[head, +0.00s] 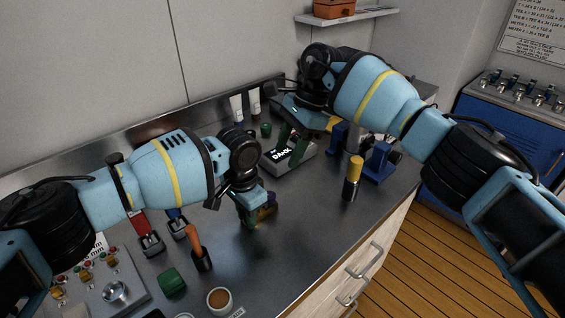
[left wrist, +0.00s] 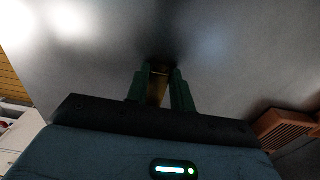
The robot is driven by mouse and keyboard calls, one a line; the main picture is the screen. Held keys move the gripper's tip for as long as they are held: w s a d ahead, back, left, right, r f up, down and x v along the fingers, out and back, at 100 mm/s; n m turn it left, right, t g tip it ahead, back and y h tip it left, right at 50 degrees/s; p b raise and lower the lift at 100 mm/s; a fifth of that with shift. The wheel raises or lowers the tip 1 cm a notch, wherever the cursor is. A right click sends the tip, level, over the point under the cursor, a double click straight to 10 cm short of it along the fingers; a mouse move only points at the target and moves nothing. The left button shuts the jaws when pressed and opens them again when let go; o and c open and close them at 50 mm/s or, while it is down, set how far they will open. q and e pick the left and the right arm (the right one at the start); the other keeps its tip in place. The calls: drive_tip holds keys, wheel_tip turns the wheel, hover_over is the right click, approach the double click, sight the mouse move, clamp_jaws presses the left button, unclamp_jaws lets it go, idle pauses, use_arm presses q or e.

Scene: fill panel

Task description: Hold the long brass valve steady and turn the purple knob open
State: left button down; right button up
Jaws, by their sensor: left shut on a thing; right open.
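The brass valve (head: 266,211) is mostly hidden in the head view behind my left gripper (head: 252,214). A strip of brass (left wrist: 157,87) shows between the green fingers of my left gripper (left wrist: 160,85) in the left wrist view. The left gripper is shut on the valve, low over the steel bench. A small dark purple patch, likely the purple knob (head: 271,199), shows just right of the left fingers; its turn position cannot be told. My right gripper (head: 291,146) is open and empty, above and behind the valve, in front of a small display box.
The display box (head: 291,158) stands at the back of the bench. A yellow-and-black cylinder (head: 352,180) and blue fixtures (head: 379,161) stand right. An orange-handled tool (head: 196,247), a green block (head: 172,281) and a cup (head: 219,300) are at the front left.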

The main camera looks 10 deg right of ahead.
sight(270, 195)
drive_tip(key=m, duration=3.5)
drive_tip(key=shift+m, duration=0.4)
drive_tip(key=x, duration=1.2)
drive_tip(key=shift+c, duration=0.3)
